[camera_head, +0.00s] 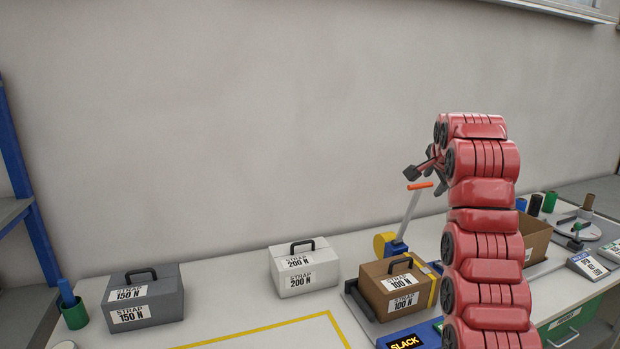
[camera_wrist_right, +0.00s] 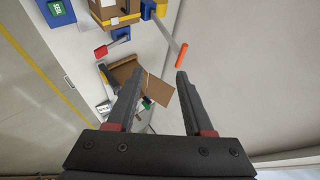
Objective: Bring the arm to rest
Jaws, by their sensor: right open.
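My red right arm (camera_head: 487,245) rises from the bottom of the head view and bends over at the top. Its dark right gripper (camera_head: 425,168) hangs to the left of the bend, just above the orange-tipped lever (camera_head: 420,186). In the right wrist view the two fingers of this gripper (camera_wrist_right: 160,72) stand apart with nothing between them. The orange lever end (camera_wrist_right: 182,54) shows beyond the fingertips there; the distance to it is hard to tell. My left gripper is in neither view.
On the bench stand a grey 150 N box (camera_head: 155,303), a white 200 N box (camera_head: 318,275) and a brown 100 N box (camera_head: 378,297) beside the blue-and-yellow lever machine. A sign reads SLACK (camera_head: 405,342). An open carton (camera_head: 534,240) stands behind my arm. The wall above is clear.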

